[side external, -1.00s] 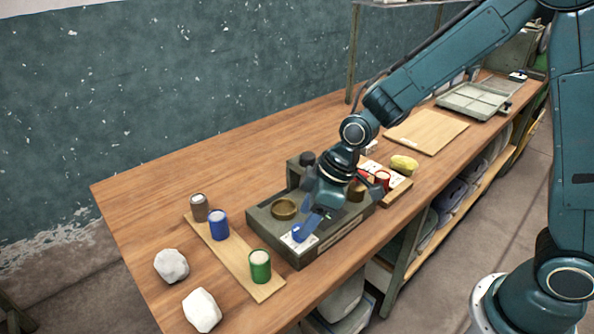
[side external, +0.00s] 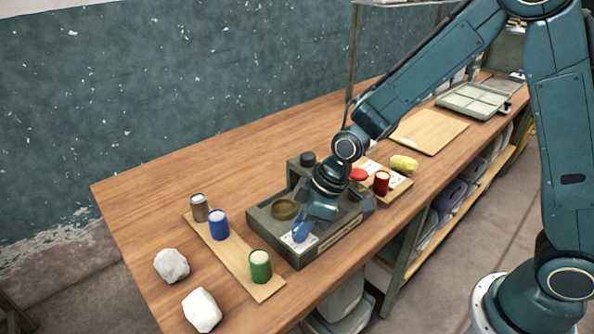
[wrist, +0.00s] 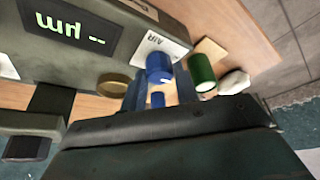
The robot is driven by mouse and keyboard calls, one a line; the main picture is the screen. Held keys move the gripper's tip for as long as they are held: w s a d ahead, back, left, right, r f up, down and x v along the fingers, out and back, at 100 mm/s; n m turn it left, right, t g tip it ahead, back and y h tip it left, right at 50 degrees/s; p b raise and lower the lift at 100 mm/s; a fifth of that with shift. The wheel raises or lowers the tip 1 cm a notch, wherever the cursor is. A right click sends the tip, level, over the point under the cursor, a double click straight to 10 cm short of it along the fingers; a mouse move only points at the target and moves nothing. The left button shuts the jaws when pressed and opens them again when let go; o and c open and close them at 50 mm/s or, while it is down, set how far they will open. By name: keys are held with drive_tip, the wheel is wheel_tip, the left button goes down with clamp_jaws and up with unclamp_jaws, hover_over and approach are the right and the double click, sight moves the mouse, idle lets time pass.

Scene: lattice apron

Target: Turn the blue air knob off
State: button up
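The blue air knob (side external: 300,232) sits on a white label at the front left of a grey-green device (side external: 262,229). In the wrist view the blue knob (wrist: 158,66) stands beside the label marked AIR (wrist: 155,42). My gripper (side external: 308,222) points down at this corner and partly hides the knob in the side view. In the wrist view my gripper's fingers (wrist: 162,92) show on either side of blue, with a gap between them. Contact with the knob cannot be told.
A brass cup (side external: 285,208) is on the device, and a lit green display (wrist: 70,30) shows in the wrist view. White rocks (side external: 171,266) lie farther left. A red jar (side external: 382,183) stands right.

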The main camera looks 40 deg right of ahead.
drive_tip(key=shift+m, duration=0.4)
drive_tip(key=m, duration=0.2)
drive_tip(key=m+t+h, duration=0.1)
drive_tip(key=m, duration=0.1)
drive_tip(key=shift+s+a+h, duration=0.1)
drive_tip(key=shift+a+h, duration=0.05)
drive_tip(key=shift+h, duration=0.15)
drive_tip(key=m+h, duration=0.1)
drive_tip(key=m, duration=0.3)
drive_tip(key=shift+a+h, duration=0.1)
drive_tip(key=shift+h, duration=0.3)
drive_tip(key=m+h, duration=0.1)
drive_tip(key=m, duration=0.4)
drive_tip(key=shift+a+h, duration=0.15)
drive_tip(key=shift+h, duration=0.25)
drive_tip(key=m+g+h, duration=0.1)
drive_tip(key=m, duration=0.3)
drive_tip(key=o, duration=1)
drive_tip(key=shift+r, duration=0.15)
